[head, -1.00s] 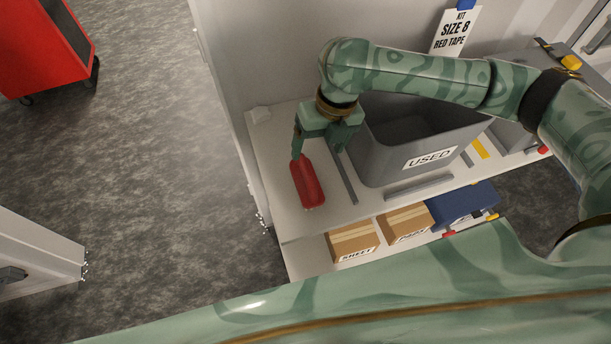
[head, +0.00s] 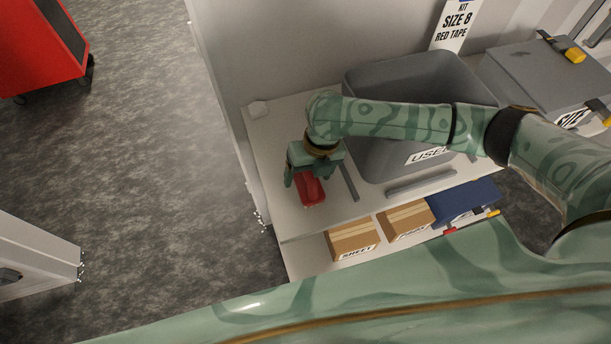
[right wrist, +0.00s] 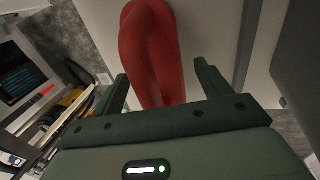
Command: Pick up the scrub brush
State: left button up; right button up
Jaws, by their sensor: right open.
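The red scrub brush (head: 311,192) lies on the pale bench shelf, left of the grey bin. My right gripper (head: 307,178) is over its far end, pointing down, with its fingers apart. In the right wrist view the brush (right wrist: 150,45) runs between the two open fingers (right wrist: 161,84), with a gap at each side. The gripper hides the far end of the brush in the head view. I cannot tell how far the fingertips are above the shelf. My left gripper is not in view.
The grey bin (head: 375,150) marked USED stands close to the right of my gripper. A thin grey strip (head: 348,182) lies between bin and brush. Cardboard boxes (head: 352,240) sit on the lower shelf.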

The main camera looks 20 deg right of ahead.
jog(key=c, duration=1.1)
jog(key=shift+r, duration=0.1)
jog(key=shift+w+r, duration=0.1)
jog(key=shift+r, duration=0.5)
jog(key=s+d+r+p, duration=0.1)
jog(key=s+d+r, duration=0.1)
jog(key=s+r, duration=0.2)
jog(key=s+d+r+p, duration=0.1)
jog(key=s+d+r, duration=0.2)
jog(key=s, duration=0.1)
jog(key=s+d+r, duration=0.2)
jog(key=s+r, duration=0.2)
jog(key=shift+s+d+r+p, duration=0.1)
jog(key=shift+d+r+p, duration=0.05)
jog(key=shift+r+p, duration=0.25)
